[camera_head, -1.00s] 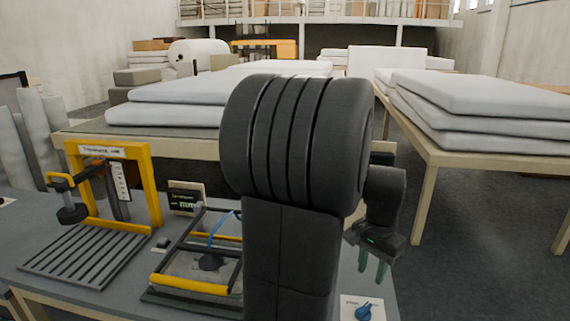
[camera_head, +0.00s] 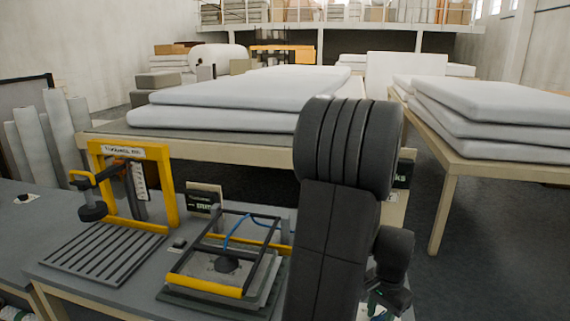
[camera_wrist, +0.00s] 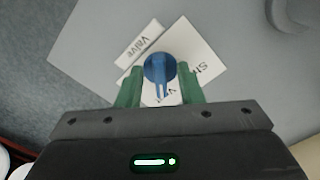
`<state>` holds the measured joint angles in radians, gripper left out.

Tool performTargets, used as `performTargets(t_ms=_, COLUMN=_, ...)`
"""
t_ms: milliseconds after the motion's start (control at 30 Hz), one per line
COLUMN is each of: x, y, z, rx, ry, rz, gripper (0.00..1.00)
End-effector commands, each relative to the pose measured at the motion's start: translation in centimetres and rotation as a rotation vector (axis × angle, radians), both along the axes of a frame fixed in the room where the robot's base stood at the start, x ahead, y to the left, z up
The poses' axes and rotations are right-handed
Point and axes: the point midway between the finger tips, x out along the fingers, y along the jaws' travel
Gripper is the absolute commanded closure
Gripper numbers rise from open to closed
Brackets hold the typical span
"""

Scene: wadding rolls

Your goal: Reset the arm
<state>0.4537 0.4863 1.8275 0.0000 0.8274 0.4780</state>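My gripper (camera_wrist: 158,74) is seen from the wrist, with its two green fingers apart and nothing held. A round blue valve knob (camera_wrist: 159,68) shows between the fingers, over a white card (camera_wrist: 200,50) and a small label reading "Valve" (camera_wrist: 138,44). I cannot tell whether the fingers touch the knob.
A yellow press frame (camera_head: 175,190) and a black-and-yellow framed fixture (camera_head: 205,287) stand on the grey bench (camera_head: 105,287) to the left. Tables of white pads (camera_head: 240,90) (camera_head: 495,110) stand behind. Dark floor lies open at right.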

Motion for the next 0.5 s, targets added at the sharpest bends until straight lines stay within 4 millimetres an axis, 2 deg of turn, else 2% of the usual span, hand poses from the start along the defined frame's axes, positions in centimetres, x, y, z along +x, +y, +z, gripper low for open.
performTargets(t_ms=267, x=0.0, y=0.0, z=0.3, rx=0.0, ry=-0.001, rz=-0.006, gripper=0.66)
performTargets(t_ms=367, x=0.1, y=0.0, z=1.1, rx=-0.001, ry=-0.002, rz=-0.018, gripper=0.66)
performTargets(t_ms=500, x=0.1, y=-0.1, z=3.4, rx=-0.003, ry=-0.006, rz=-0.017, gripper=0.66)
